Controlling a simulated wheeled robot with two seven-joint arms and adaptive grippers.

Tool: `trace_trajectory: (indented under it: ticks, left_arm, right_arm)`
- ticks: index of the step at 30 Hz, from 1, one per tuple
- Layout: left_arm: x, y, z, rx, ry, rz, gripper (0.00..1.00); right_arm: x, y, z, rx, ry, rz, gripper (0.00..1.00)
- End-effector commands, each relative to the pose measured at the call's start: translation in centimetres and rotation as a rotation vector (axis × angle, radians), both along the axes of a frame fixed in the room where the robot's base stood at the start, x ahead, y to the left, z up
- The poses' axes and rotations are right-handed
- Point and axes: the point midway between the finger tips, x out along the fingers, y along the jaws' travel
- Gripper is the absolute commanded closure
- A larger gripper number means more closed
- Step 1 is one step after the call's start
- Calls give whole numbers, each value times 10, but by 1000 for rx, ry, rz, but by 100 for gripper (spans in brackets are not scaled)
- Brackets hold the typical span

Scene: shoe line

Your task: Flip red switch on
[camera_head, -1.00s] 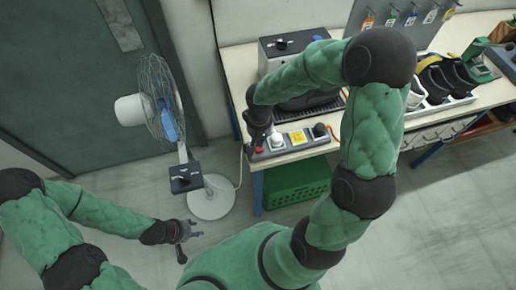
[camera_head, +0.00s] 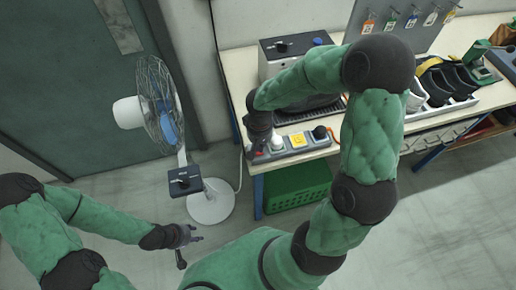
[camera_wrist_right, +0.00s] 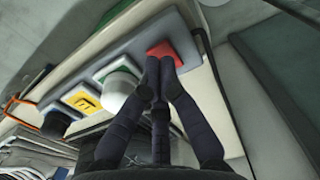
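The red switch (camera_wrist_right: 165,50) sits at the end of a grey control strip (camera_wrist_right: 128,45) in the right wrist view. In the head view it is largely hidden behind my right gripper (camera_head: 258,148). My right gripper's dark fingers (camera_wrist_right: 160,68) are closed together and empty, with the tips right over the red switch; I cannot tell whether they touch it. The strip also carries a white knob (camera_wrist_right: 120,88), a yellow switch (camera_wrist_right: 82,101) and a black knob (camera_wrist_right: 56,122). My left gripper (camera_head: 190,247) is open and empty above the floor, away from the strip.
The strip lies along the front edge of the workbench (camera_head: 235,75), with a dark-topped box (camera_head: 290,45) behind it. A fan (camera_head: 160,105) stands left of the bench. A green crate (camera_head: 297,187) is below. Shoes (camera_head: 435,88) sit at the right.

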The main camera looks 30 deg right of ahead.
Motion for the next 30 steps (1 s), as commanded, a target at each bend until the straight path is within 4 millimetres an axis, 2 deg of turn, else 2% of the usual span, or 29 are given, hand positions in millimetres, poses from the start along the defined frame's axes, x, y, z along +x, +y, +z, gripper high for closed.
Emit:
trace_trajectory:
  ticks: [30]
  left_arm:
    - [0,0,-5,0,0,0,60]
  right_arm:
    - [0,0,-5,0,0,0,100]
